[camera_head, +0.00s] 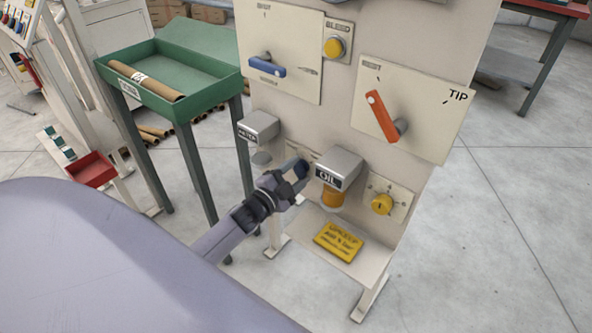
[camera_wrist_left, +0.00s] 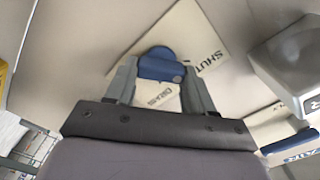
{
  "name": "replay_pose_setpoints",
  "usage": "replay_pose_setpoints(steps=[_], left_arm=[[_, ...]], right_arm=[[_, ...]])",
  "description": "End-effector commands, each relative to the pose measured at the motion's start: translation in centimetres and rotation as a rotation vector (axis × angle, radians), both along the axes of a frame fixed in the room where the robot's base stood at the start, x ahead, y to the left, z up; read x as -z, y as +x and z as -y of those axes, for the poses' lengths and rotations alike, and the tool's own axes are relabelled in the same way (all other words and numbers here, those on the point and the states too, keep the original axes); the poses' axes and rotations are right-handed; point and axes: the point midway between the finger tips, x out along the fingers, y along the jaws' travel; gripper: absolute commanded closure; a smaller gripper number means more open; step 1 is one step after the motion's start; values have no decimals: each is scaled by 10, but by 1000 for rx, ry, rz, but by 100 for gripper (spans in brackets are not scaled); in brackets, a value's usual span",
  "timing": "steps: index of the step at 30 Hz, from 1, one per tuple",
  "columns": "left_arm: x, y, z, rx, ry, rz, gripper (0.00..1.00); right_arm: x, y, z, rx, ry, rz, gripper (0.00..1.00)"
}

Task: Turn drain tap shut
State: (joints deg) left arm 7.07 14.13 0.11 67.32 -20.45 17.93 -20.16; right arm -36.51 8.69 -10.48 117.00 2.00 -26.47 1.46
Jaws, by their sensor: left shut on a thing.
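The drain tap is a small blue handle (camera_wrist_left: 160,65) on a pale plate lettered DRAIN and SHUT (camera_wrist_left: 195,38). My left gripper (camera_wrist_left: 160,76) has one finger on each side of the blue handle and is shut on it. In the head view, my left gripper (camera_head: 297,171) is at the cream machine panel, between the WATER box (camera_head: 259,126) and the OIL box (camera_head: 340,165). There the fingers hide most of the tap. The handle lies away from the SHUT lettering in the wrist view. My right gripper is not in view.
The OIL box with its amber cup (camera_head: 332,197) stands out close right of the gripper. A green tray table (camera_head: 170,112) stands to the left.

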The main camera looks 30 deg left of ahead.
Motion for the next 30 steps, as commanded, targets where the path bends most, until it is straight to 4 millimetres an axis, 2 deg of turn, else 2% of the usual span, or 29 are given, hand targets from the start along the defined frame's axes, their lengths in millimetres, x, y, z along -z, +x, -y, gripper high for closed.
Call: replay_pose_setpoints(steps=[10, 27, 28, 30], left_arm=[[-3, 1, 0, 2, -143, -7, 77], [-3, 1, 0, 1, -176, -8, 77], [-3, 1, 0, 1, -176, -8, 37], [-3, 1, 0, 0, -175, -9, 21]], right_arm=[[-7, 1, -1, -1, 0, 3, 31], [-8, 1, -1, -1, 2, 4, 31], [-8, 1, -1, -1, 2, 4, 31], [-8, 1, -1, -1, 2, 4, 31]])
